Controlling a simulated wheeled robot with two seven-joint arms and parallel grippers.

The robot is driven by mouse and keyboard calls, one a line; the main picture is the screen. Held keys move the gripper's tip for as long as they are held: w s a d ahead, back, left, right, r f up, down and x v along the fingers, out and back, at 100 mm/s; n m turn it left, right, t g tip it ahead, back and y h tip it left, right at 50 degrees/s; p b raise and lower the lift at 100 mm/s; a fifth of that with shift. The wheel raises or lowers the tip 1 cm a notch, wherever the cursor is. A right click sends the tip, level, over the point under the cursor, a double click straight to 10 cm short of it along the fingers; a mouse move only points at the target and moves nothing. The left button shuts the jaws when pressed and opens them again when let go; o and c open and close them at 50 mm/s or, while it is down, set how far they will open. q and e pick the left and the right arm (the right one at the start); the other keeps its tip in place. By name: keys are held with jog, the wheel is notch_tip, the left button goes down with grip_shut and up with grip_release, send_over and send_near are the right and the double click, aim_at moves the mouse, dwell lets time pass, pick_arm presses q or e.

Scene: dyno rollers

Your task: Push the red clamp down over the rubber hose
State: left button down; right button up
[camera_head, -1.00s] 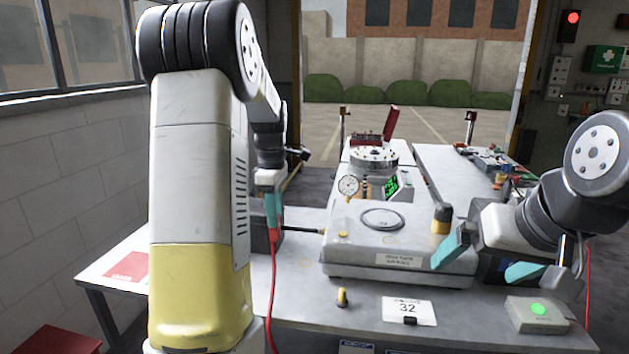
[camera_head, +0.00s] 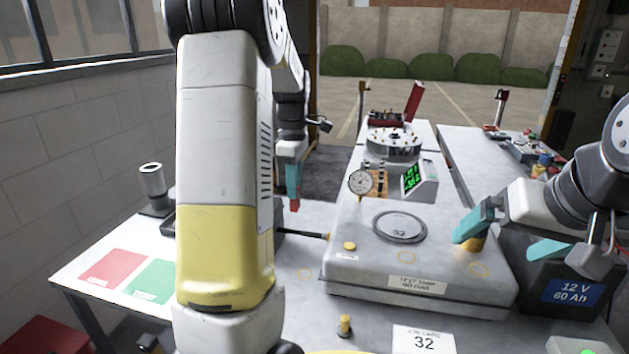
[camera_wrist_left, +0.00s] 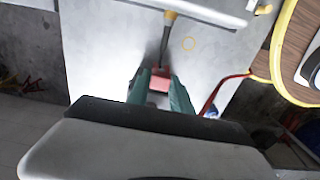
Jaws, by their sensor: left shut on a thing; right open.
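The red clamp (camera_head: 294,205) is between the teal fingers of my left gripper (camera_head: 293,182), which is shut on it and points down beside the test tank. In the left wrist view the red clamp (camera_wrist_left: 160,82) sits between the fingertips. The dark rubber hose (camera_head: 305,234) sticks out from the tank's left side, with its far end hidden behind my left arm. In the left wrist view the hose (camera_wrist_left: 165,45) runs toward the clamp; whether they touch I cannot tell. My right gripper (camera_head: 512,238) is open, its fingers spread over the tank's right end.
The pale test tank (camera_head: 400,262) carries a dial gauge (camera_head: 361,182) and a round lid. A battery (camera_head: 570,292) stands right of it. A card marked 32 (camera_head: 424,341) and a brass fitting (camera_head: 344,325) are in front. Red and green mats (camera_head: 110,267) lie at left.

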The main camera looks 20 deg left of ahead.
pick_arm(q)
jog(key=shift+f, duration=4.7)
jog(key=shift+s+f, duration=0.1)
jog(key=shift+f, duration=0.25)
jog(key=c, duration=1.1)
grip_release()
jog(key=shift+o, duration=0.2)
jog(key=shift+r, duration=0.1)
notch_tip(320, 180, up, 8)
jog(key=shift+f, duration=0.15)
jog(key=s+d+r+m+t, duration=0.2)
jog(key=s+d+r+m, duration=0.1)
jog(key=s+m, duration=0.3)
jog(key=s+d+r+m+t+h, duration=0.1)
jog(key=s+d+r+m, duration=0.3)
jog(key=s, duration=0.5)
jog(key=s+d+r+m+t+h, duration=0.1)
jog(key=s+d+r+m+t, duration=0.2)
jog(key=s+d+m, duration=0.2)
jog(key=s+m, duration=0.3)
jog(key=m, duration=0.1)
jog(key=shift+d+r, duration=0.4)
